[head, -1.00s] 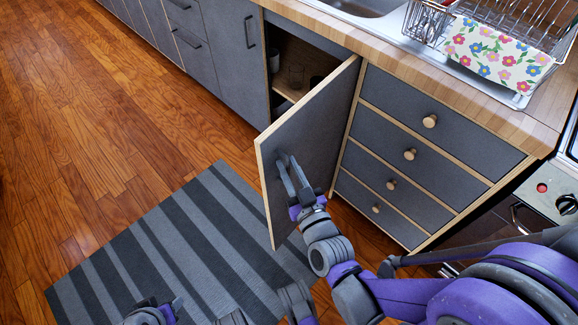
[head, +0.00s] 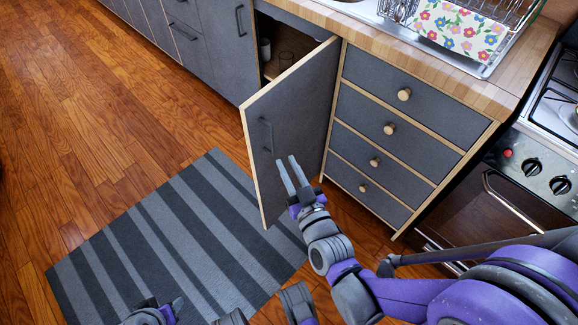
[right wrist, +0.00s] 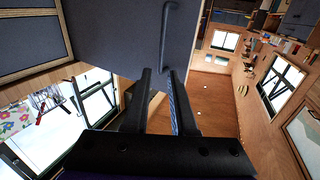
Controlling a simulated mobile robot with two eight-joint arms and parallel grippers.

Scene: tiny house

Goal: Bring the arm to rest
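My right gripper (head: 287,161) is open and empty in the head view, in front of the open grey cabinet door (head: 292,125). Its tips are just right of the door's dark bar handle (head: 268,137) and look apart from it. In the right wrist view the two fingers (right wrist: 164,74) stand apart with nothing between them. The handle (right wrist: 166,38) shows just beyond the tips there. The right arm is stretched forward from the lower right.
The open cabinet (head: 285,48) holds some cups or glasses. Drawers (head: 398,105) with round wooden knobs are right of it, then an oven (head: 490,205). A striped rug (head: 170,245) lies on the wooden floor (head: 75,130). The floor at left is clear.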

